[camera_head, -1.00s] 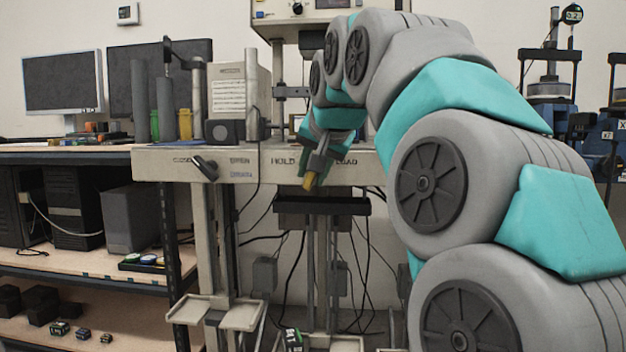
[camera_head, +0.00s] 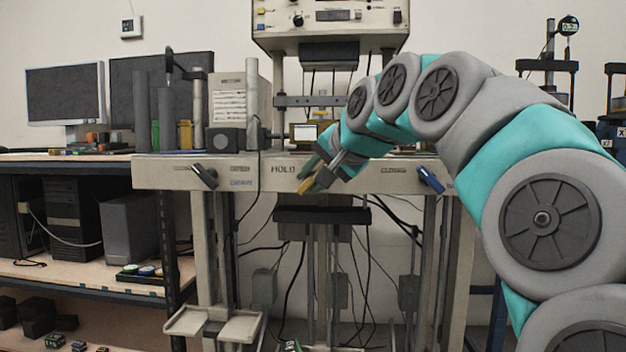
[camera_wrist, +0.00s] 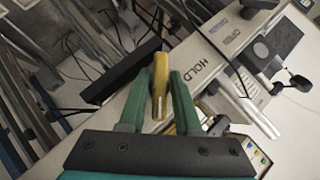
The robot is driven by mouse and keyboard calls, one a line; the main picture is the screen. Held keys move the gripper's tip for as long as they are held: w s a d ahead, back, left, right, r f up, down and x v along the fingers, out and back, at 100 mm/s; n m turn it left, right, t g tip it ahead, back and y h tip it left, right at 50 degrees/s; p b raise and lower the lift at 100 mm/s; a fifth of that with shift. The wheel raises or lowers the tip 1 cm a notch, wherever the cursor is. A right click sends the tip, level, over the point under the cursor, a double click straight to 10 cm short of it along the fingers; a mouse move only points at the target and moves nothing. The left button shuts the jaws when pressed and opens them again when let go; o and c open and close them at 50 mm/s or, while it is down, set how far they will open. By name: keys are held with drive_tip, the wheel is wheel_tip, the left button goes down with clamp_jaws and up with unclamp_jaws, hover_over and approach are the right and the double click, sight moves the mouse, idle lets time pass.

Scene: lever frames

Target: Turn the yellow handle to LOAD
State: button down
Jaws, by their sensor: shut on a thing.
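The yellow handle (camera_head: 305,188) is on the front face of the pale bench beam (camera_head: 225,176), just right of the printed word HOLD (camera_head: 283,169). It slants down and to the left in the head view. My gripper (camera_head: 311,175) is shut on it, coming in from the upper right. In the wrist view the yellow handle (camera_wrist: 160,88) stands between the two green fingers of my gripper (camera_wrist: 159,78), with HOLD (camera_wrist: 204,72) to its right. The LOAD label is hidden behind my gripper and wrist in the head view. The handle's pivot is also covered.
A dark-gripped handle (camera_head: 204,176) is on the beam to the left, and a blue handle (camera_head: 430,179) to the right. A black bar (camera_head: 322,215) runs below the yellow handle. Cables hang under the beam. An instrument box (camera_head: 330,22) is above.

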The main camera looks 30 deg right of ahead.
drive_tip(key=c, duration=0.8)
unclamp_jaws()
drive_tip(key=p+v, duration=0.1)
drive_tip(key=v, duration=0.6)
drive_tip(key=shift+s+r, duration=0.15)
drive_tip(key=shift+s, duration=0.2)
